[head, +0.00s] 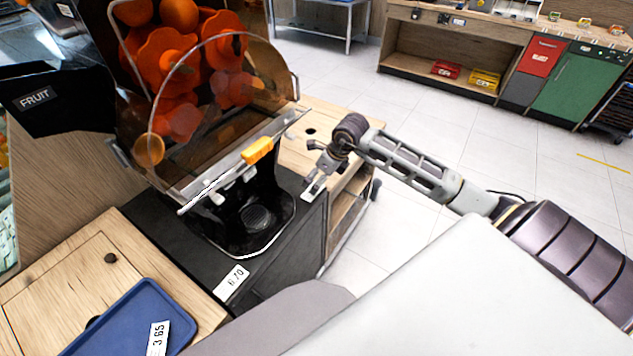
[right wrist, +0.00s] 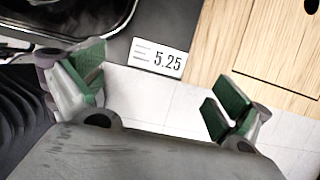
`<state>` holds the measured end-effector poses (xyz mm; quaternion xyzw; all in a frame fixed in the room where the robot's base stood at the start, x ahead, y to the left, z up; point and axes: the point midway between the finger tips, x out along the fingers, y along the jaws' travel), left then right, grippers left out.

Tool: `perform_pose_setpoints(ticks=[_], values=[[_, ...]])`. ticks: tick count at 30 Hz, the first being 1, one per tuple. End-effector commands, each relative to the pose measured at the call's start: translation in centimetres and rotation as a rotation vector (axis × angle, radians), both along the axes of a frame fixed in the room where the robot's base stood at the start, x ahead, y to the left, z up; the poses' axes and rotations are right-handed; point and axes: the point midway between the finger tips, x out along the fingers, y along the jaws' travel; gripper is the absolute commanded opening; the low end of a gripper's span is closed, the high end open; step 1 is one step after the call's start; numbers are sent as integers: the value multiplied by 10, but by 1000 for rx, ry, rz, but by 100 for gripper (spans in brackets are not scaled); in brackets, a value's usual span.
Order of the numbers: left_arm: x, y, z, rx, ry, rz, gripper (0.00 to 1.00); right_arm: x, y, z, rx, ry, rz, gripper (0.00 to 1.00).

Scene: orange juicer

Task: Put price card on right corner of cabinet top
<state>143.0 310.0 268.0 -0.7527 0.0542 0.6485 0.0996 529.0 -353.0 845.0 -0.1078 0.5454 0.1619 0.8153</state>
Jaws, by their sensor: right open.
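A white price card (right wrist: 158,58) reading 5.25 lies flat on the dark cabinet top, along its edge beside the light wood, in the right wrist view. My right gripper (head: 314,184) is at the right edge of the dark cabinet top (head: 285,270) in the head view. In the right wrist view its green-padded fingers (right wrist: 157,88) are spread wide and empty, on either side of the card and apart from it. My left gripper is out of view.
The orange juicer (head: 258,205) stands on the cabinet. Another price card (head: 232,283) lies near the front edge, and a third (head: 158,338) is on a blue tray (head: 118,325) at lower left. Wood cabinets flank the dark one. Open floor (head: 430,130) is to the right.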

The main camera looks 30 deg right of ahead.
Motion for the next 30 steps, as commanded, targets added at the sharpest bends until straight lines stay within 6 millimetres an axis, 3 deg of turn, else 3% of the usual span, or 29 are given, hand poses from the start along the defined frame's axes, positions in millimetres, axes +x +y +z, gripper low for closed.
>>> perform_pose_setpoints(ticks=[6,12,30], values=[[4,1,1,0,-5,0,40,-9,-4,25,-2,-2,0,100],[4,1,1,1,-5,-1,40,-14,-6,38,-2,-1,1,100],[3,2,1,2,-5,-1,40,-15,-6,40,0,0,1,100]])
